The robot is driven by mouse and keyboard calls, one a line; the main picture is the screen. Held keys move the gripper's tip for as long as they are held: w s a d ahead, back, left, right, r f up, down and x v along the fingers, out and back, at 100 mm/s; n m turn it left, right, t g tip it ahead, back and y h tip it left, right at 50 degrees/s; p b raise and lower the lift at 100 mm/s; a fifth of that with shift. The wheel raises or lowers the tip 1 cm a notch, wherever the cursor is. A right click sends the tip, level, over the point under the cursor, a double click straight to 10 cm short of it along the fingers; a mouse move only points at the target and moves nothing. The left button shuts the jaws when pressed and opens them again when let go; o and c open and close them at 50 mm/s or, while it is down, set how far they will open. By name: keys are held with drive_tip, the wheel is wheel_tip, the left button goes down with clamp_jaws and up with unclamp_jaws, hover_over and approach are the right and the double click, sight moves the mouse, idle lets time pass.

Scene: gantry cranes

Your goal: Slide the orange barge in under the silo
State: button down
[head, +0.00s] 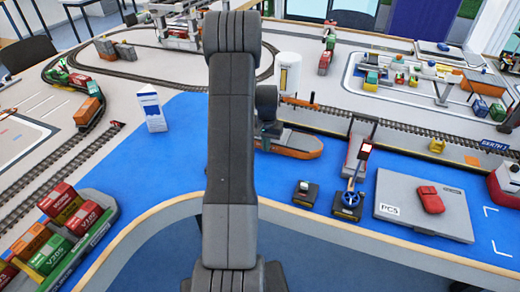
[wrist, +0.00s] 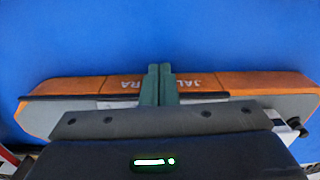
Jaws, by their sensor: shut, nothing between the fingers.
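The orange barge (head: 302,146) floats on the blue surface along the quay, its left part hidden behind my arm. In the wrist view the barge (wrist: 225,82) spans the picture, with an orange side, pale lettering and a grey deck. My gripper (wrist: 160,72) is shut and empty, its dark green fingertips over the lettered orange side; whether they touch it I cannot tell. In the head view only part of my gripper (head: 268,130) shows beside my arm. A white cylinder, apparently the silo (head: 288,74), stands behind the barge, beyond the quay edge.
A red and grey crane (head: 358,148) and small dark blocks with a blue wheel (head: 347,204) stand right of the barge. A container barge (head: 95,222) lies at left. Blue surface is open left of my arm.

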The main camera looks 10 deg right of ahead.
drive_tip(key=shift+w+d, duration=0.45)
drive_tip(key=shift+w, duration=0.3)
drive_tip(key=shift+w+d, duration=0.4)
drive_tip(key=shift+w, duration=0.35)
drive_tip(key=shift+w+d, duration=0.45)
drive_tip(key=shift+w, duration=0.3)
drive_tip(key=shift+s+a+r, duration=0.2)
drive_tip(key=shift+s+a, duration=0.15)
drive_tip(key=shift+s, duration=0.2)
wheel_tip(320, 180, up, 10)
drive_tip(key=p, duration=0.5)
drive_tip(key=shift+p, duration=0.3)
drive_tip(key=shift+f, duration=0.1)
wheel_tip(320, 180, down, 10)
drive_tip(key=b, duration=0.5)
drive_tip(key=shift+b, duration=0.3)
drive_tip(key=shift+w+d, duration=0.15)
drive_tip(key=shift+w, duration=0.1)
